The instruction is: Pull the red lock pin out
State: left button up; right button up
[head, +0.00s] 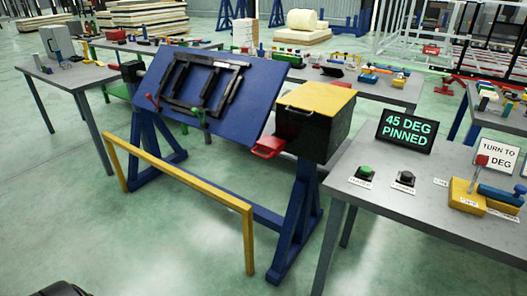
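The red lock pin shows as a red handle (268,147) sticking out at the lower left of a black box with a yellow top (318,98). Any shaft behind the handle is hidden. The box sits at the right end of a blue stand (298,215). The stand carries a tilted blue panel (255,110) with a black frame (203,84) on it. A sign (407,131) reads "45 DEG PINNED". Neither of my grippers can be made out in the head view; only a dark shape, cut off, shows at the bottom left edge.
A yellow rail (175,172) runs low in front of the stand. A grey table (385,202) at the right holds a green button (366,171), a black button (405,178) and a yellow block with a red-knobbed lever (468,195). Other tables stand behind. The foreground floor is clear.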

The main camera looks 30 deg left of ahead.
aim_at(271, 146)
jog(key=u, duration=0.5)
jog(key=i+u, duration=0.15)
jog(key=u, duration=0.3)
jog(key=l+u, duration=0.1)
jog(key=u, duration=0.4)
jog(key=l+u, duration=0.1)
jog(key=u, duration=0.35)
jog(key=i+l+u, duration=0.25)
jog(key=l, duration=0.15)
jog(key=l+u, duration=0.55)
jog(key=l, duration=0.9)
jog(key=i+u, duration=0.05)
